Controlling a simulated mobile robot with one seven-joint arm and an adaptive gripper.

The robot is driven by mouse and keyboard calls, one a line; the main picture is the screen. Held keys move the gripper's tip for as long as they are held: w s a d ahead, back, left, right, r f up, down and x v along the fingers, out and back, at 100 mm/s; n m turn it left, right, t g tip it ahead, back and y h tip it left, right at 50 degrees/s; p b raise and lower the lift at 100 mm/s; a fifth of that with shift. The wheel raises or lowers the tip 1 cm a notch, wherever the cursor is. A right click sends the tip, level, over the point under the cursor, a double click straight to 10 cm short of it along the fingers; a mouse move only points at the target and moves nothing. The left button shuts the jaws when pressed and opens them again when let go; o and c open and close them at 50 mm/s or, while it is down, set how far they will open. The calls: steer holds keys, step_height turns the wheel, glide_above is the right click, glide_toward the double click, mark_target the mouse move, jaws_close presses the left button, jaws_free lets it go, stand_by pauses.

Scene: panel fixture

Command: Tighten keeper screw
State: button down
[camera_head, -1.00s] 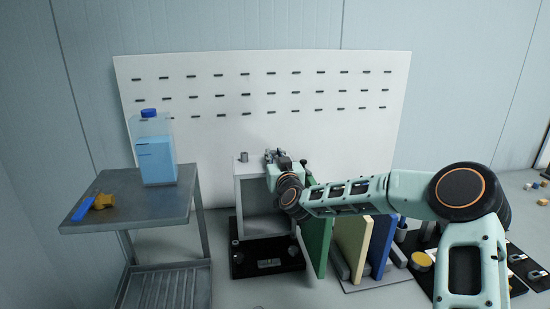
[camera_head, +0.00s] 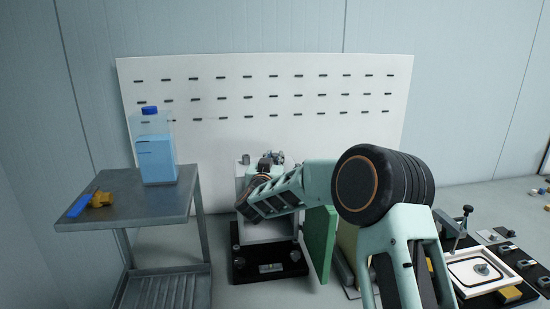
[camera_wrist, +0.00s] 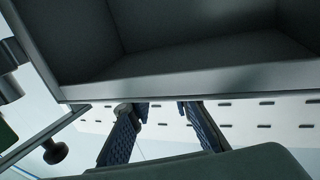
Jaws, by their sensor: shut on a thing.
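The white panel fixture (camera_head: 283,228) stands on a black base plate (camera_head: 268,272) in the head view. My gripper (camera_head: 268,160) is at its top edge, small and partly hidden by my wrist. In the wrist view, the two blue ribbed fingers of my gripper (camera_wrist: 164,108) stand apart and point up behind the fixture's grey edge (camera_wrist: 190,83). They are shut on a small part there, which looks to be the keeper screw. The screw itself is hidden, and its turn or seating cannot be told.
A grey cart (camera_head: 150,208) at left holds a blue-capped jug (camera_head: 157,160) and a blue-and-yellow tool (camera_head: 100,200). A green board (camera_head: 320,245) stands close right of the fixture. A white tray (camera_head: 462,285) lies at right. A slotted white board (camera_head: 220,78) is behind.

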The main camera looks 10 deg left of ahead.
steer(key=shift+a+m+h+p, duration=0.25)
steer(key=shift+m+h+p, duration=0.25)
steer(key=shift+h, duration=0.4)
steer(key=shift+m+h, duration=0.5)
steer(key=shift+h, duration=0.1)
steer(key=c, duration=2)
jaws_free()
steer(key=shift+c, duration=0.2)
steer(key=v, duration=1.2)
steer(key=shift+r, duration=0.2)
steer(key=shift+o, duration=0.5)
